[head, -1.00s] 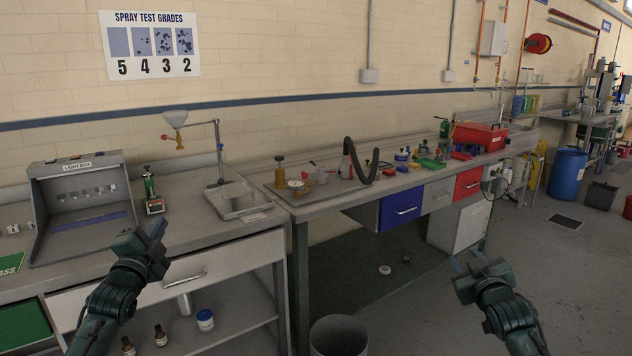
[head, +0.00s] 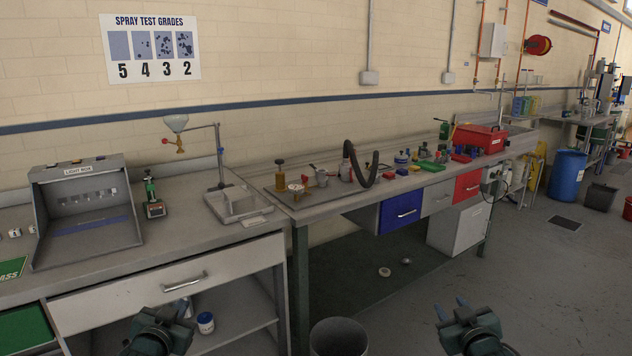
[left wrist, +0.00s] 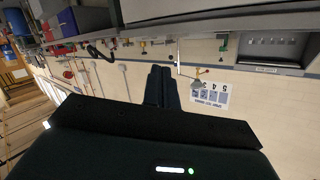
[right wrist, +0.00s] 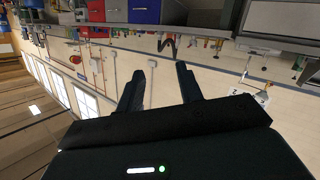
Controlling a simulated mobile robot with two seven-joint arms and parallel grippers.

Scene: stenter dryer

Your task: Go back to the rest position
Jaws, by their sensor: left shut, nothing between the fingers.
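My left gripper (head: 172,312) is low in the head view, in front of the white drawer of the left bench. It is shut and empty; its fingers lie together in the left wrist view (left wrist: 162,88). My right gripper (head: 453,310) is low at the right in the head view, over open floor. Its two fingers stand apart with nothing between them in the right wrist view (right wrist: 160,90). Neither gripper touches anything that I can see.
The left bench carries a light box (head: 85,215) and a grey tray (head: 238,203). The right bench has a blue drawer (head: 400,210) and several small items. A grey bin (head: 338,338) stands on the floor between my grippers.

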